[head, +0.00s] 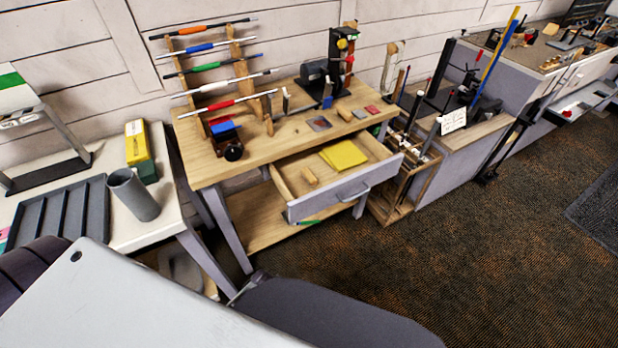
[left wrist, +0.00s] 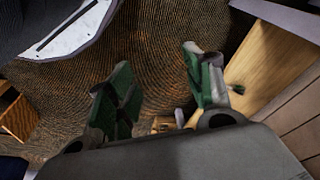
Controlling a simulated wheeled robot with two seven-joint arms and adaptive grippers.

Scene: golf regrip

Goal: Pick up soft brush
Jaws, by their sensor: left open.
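I cannot pick out the soft brush with certainty. A small light-wood piece (head: 310,176) lies at the left in the open drawer (head: 345,190), and could be a brush; its bristles cannot be made out. Another small wooden piece (head: 345,114) lies on the workbench top (head: 275,142). My left gripper (left wrist: 157,62) shows in the left wrist view with its green-padded fingers spread apart and nothing between them. Carpet and a wooden board (left wrist: 270,65) show beyond it. My right gripper is in neither view.
A yellow cloth (head: 343,155) lies in the drawer. Golf shafts hang on a rack (head: 240,70) at the back of the bench. A grey cylinder (head: 133,194) and black tray (head: 62,215) stand on the white table at left.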

